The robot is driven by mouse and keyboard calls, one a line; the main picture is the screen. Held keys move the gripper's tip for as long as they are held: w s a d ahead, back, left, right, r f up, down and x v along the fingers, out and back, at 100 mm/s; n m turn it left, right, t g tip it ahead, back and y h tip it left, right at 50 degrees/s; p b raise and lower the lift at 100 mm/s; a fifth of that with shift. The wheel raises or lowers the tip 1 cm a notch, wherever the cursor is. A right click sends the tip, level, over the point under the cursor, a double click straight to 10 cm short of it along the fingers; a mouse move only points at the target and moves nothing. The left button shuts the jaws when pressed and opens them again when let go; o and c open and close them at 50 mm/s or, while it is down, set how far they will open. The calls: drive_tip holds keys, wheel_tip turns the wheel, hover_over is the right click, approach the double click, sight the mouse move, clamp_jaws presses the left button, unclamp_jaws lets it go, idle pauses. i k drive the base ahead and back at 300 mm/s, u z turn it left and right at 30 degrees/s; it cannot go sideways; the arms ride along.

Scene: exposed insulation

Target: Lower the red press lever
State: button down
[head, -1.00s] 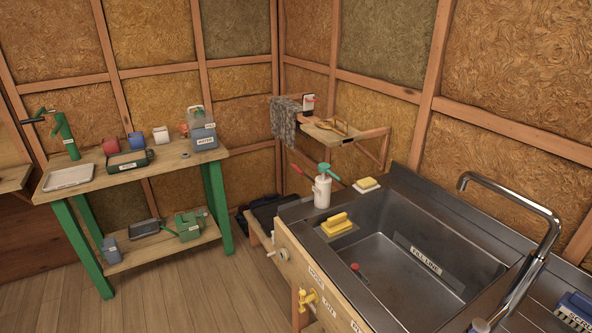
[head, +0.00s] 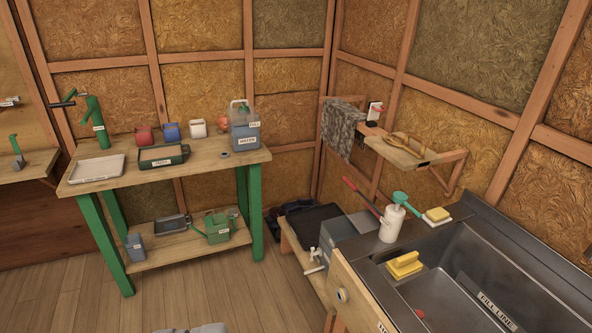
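A red-handled lever (head: 362,196) slopes up to the left beside the sink, its red grip at the upper end. Its lower end runs toward a grey box-like body (head: 350,230), partly hidden behind the white pump bottle (head: 393,224) with a green top. The lever looks raised at a slant. My gripper does not clearly show. A pale grey shape (head: 192,329) is cut off at the bottom edge, and I cannot tell what it is.
A green-legged bench (head: 222,161) with containers stands at the left. A wall shelf (head: 402,150) hangs above the lever. Wooden floor (head: 200,292) is open between bench and sink.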

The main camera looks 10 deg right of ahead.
sight(370, 205)
drive_tip(key=u, duration=0.5)
drive_tip(key=i, duration=2.55)
drive_tip(key=z, duration=0.8)
drive_tip(key=i, duration=1.05)
drive_tip(key=z, duration=0.65)
